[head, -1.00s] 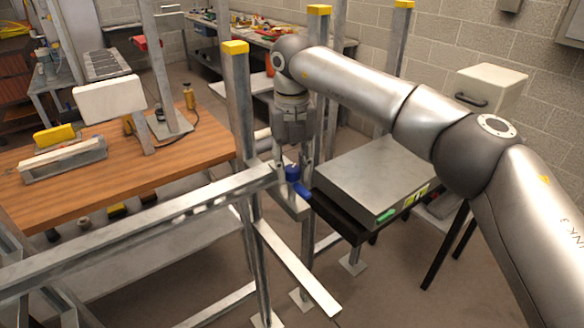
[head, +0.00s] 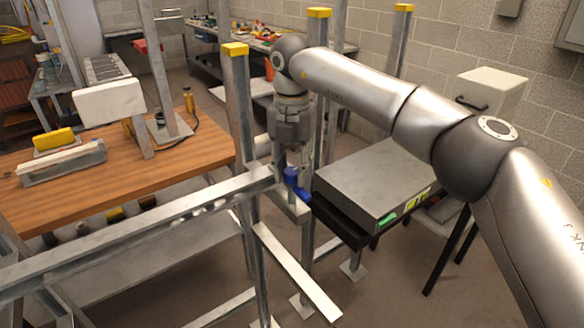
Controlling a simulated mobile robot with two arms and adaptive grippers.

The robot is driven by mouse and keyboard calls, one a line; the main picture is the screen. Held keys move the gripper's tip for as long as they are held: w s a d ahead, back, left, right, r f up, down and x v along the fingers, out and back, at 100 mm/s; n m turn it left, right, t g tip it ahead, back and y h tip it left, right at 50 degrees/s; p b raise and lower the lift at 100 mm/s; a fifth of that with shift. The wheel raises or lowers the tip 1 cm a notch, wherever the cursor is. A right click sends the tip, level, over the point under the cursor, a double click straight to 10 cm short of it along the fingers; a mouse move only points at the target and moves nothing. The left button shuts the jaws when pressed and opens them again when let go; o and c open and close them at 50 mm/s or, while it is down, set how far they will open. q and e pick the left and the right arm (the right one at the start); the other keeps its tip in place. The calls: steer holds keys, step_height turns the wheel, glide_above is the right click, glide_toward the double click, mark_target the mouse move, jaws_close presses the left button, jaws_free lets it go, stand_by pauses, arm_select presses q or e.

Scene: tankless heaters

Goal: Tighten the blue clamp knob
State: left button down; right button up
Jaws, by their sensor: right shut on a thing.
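The blue clamp knob (head: 291,176) sits on the metal frame (head: 150,228) near the upright posts, with a blue lever (head: 301,193) reaching down and right from it. My right gripper (head: 292,165) points down from above and is shut on the blue clamp knob. Its fingers hide part of the knob. My left gripper is not in the head view.
A grey surface plate (head: 372,180) on a black stand is close to the right of my gripper. Yellow-capped posts (head: 240,100) stand just left of and behind it. A wooden bench (head: 110,170) is at the left. A white box (head: 490,95) is at the back right.

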mark_target(292, 171)
steer(key=o, duration=1)
steer(key=shift+o, duration=0.2)
steer(key=shift+r, duration=0.1)
step_height(292, 171, up, 12)
stand_by(0.3)
